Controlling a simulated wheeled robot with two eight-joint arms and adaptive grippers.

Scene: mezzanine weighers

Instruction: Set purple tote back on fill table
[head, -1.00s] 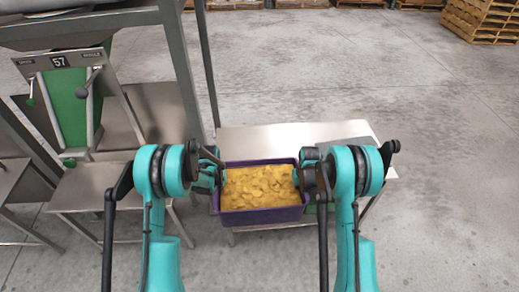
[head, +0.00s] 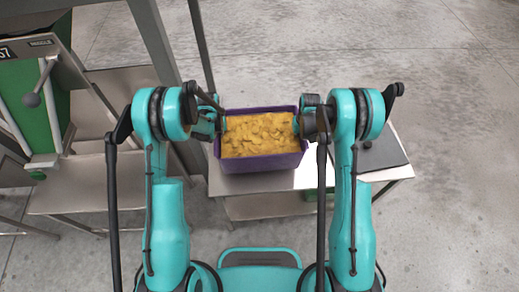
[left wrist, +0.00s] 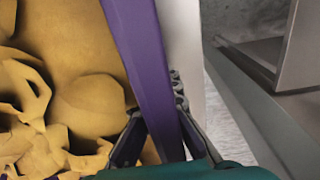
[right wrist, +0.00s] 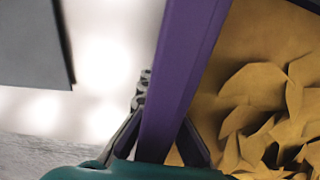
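The purple tote (head: 262,163) is full of yellow chip-like pieces (head: 260,134) and is held level between my two arms. In the head view it overlaps the steel fill table (head: 240,184); I cannot tell whether it touches the top. My left gripper (head: 220,124) is shut on the tote's left rim; the left wrist view shows its fingers on both sides of the purple wall (left wrist: 150,75). My right gripper (head: 300,122) is shut on the right rim; the right wrist view shows its fingers straddling that wall (right wrist: 180,80).
A dark flat plate (head: 376,154) lies on the table's right part. A green and steel weigher (head: 40,95) with a steel stand (head: 85,190) is at the left. A grey post (head: 155,45) rises between weigher and table. Floor beyond the table is clear.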

